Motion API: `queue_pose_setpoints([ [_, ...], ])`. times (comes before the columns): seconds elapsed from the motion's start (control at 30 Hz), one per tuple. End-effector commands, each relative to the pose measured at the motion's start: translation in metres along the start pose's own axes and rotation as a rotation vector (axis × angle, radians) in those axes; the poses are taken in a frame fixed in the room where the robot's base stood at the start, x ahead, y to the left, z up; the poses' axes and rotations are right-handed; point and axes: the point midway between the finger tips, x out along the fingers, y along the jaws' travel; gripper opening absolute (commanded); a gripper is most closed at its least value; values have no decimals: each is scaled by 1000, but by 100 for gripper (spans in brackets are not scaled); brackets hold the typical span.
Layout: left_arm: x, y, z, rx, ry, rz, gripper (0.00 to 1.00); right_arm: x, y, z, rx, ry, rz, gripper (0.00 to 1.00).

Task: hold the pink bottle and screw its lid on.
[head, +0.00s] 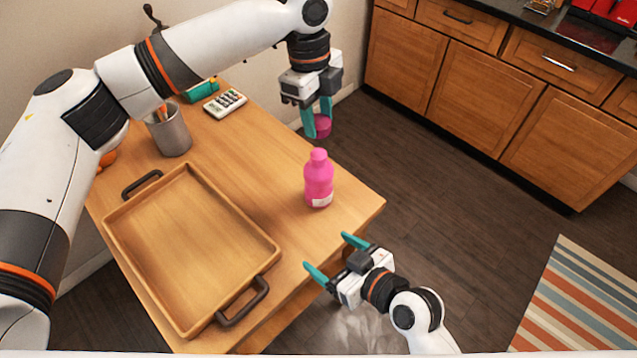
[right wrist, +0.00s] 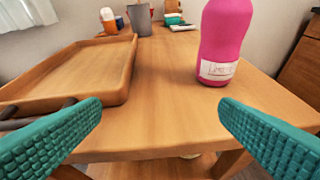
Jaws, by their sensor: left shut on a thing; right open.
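The pink bottle (head: 318,180) stands upright on the wooden table near its right edge. It also shows in the right wrist view (right wrist: 222,38), ahead and right of centre, with a white label low on its side. The magenta lid (head: 322,126) is held between the teal fingers of my left gripper (head: 315,119), above and behind the bottle and apart from it. My right gripper (head: 334,257) is open and empty at the table's front edge, below the bottle in the head view. Its fingers frame bare table in the right wrist view (right wrist: 165,130).
A wooden tray (head: 190,308) with dark handles fills the table's left part. A grey cup (head: 170,135) with things in it, a calculator (head: 226,103) and a teal object (head: 201,91) stand at the back. The table around the bottle is clear.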

Motion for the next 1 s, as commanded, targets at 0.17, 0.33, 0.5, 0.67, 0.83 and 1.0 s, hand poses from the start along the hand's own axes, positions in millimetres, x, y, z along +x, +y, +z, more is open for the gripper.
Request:
queue_pose_setpoints([
  [0.17, 0, 0, 0, -1, 0, 0, 19, 26, 5, 33, -21, -251, -45, 84],
  [0.33, 0, 0, 0, -1, 0, 0, 19, 41, -5, 47, -9, -410, -180, 84],
  [0.5, 0, 0, 0, -1, 0, 0, 19, 50, -22, 43, 17, -466, -353, 84],
  [0.67, 0, 0, 0, -1, 0, 0, 19, 54, -35, 32, 32, -456, -479, 84],
  [0.83, 0, 0, 0, -1, 0, 0, 19, 55, -40, 25, 38, -440, -536, 84],
  [1.0, 0, 0, 0, -1, 0, 0, 19, 54, -42, 24, 37, -439, -544, 84],
])
